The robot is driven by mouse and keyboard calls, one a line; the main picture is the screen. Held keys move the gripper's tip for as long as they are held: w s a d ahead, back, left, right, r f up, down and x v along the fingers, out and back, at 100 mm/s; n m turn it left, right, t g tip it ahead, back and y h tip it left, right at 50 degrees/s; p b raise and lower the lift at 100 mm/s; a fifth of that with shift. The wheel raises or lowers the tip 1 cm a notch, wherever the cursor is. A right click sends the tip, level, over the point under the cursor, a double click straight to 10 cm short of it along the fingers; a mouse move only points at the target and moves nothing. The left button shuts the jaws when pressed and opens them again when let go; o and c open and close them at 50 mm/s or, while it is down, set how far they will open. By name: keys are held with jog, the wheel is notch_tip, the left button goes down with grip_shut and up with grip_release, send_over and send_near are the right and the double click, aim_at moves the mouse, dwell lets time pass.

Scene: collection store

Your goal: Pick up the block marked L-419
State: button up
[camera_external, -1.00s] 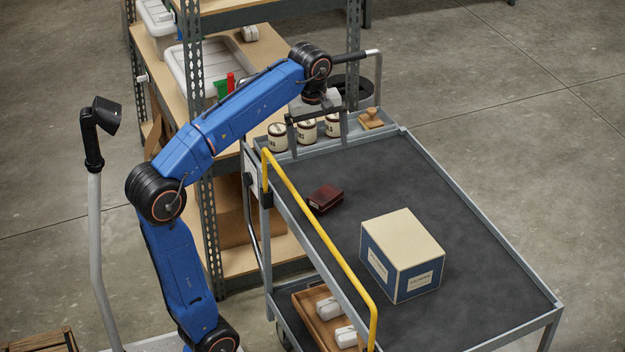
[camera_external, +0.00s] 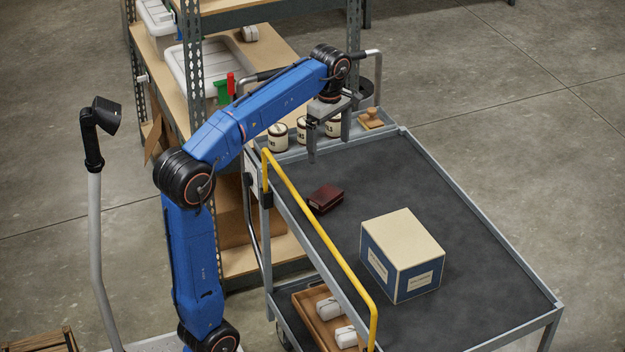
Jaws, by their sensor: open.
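I cannot read the mark L-419 on anything in view. My gripper (camera_external: 329,150) is open and empty, pointing down over the far left part of the grey cart top (camera_external: 480,230). Its fingers hang in front of a row of round cream tins with dark bands (camera_external: 278,139), partly hiding some of them. A dark red block-like box (camera_external: 326,198) lies on the cart top, below my gripper in the picture and apart from it. A larger cream-topped, blue-sided box (camera_external: 402,254) with pale labels stands further right; its lettering is too small to read.
A wooden knob-handled piece (camera_external: 371,119) stands at the cart's far edge. A yellow rail (camera_external: 320,240) runs along the cart's left side. A wooden tray (camera_external: 305,309) with white items is on the lower shelf. The cart's right part is clear.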

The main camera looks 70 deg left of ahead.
send_over(325, 194)
jog(key=f, duration=1.3)
jog(key=shift+w+d, duration=0.1)
jog(key=shift+w, duration=0.3)
jog(key=shift+s+f, duration=0.15)
jog(key=shift+f, duration=1.2)
jog(key=shift+s+f, duration=0.15)
jog(key=shift+f, duration=1.15)
jog(key=c, duration=1.2)
